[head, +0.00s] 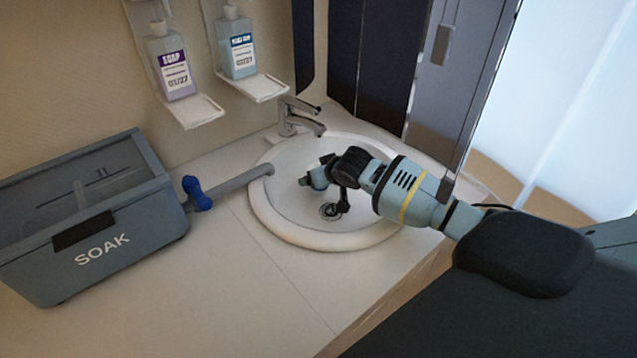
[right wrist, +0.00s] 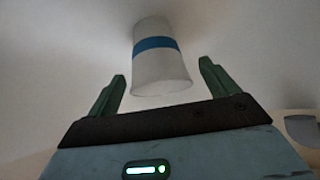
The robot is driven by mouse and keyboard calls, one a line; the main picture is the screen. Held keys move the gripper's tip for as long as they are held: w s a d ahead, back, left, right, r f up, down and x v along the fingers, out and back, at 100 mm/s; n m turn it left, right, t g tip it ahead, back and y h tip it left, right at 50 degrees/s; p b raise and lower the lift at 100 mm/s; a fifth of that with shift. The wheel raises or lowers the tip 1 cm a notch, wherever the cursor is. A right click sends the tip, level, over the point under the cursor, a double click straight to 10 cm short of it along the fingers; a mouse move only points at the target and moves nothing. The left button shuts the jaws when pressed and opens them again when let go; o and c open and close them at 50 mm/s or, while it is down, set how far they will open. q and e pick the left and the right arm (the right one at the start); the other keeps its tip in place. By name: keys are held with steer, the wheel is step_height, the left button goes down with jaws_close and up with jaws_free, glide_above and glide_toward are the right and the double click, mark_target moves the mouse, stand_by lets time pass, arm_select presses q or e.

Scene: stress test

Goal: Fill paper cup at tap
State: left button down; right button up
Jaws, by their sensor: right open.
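The paper cup (right wrist: 157,68), white with a blue band, shows in the right wrist view between and beyond the fingers of my right gripper (right wrist: 162,70). The fingers are open, with a gap on both sides of the cup. In the head view my right gripper (head: 324,190) is over the sink basin, and I cannot make out the cup there. The chrome tap (head: 298,116) stands at the back rim of the white round sink (head: 285,232), behind my gripper. No water stream is visible. My left gripper is not in view.
A grey SOAK tank (head: 100,240) stands on the counter at left. Its pipe (head: 238,183) with a blue valve (head: 196,193) reaches over the sink rim. Two soap bottles (head: 172,65) (head: 238,48) sit on wall shelves. The front counter (head: 240,305) is clear.

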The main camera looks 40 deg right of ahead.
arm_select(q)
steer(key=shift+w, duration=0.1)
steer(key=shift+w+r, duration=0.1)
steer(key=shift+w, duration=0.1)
arm_select(e)
steer(key=shift+r, duration=0.1)
steer(key=c, duration=1.2)
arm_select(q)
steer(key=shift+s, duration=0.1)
arm_select(e)
steer(key=shift+r, duration=0.2)
steer(key=shift+r, duration=3.4)
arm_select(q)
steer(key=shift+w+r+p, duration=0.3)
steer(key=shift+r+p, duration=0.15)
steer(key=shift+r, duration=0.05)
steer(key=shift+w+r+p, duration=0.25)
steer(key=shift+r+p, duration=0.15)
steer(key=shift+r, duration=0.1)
arm_select(e)
steer(key=s+a, duration=0.2)
steer(key=s, duration=1.5)
steer(key=shift+s+f, duration=0.15)
steer(key=shift+s, duration=0.15)
steer(key=shift+s, duration=0.1)
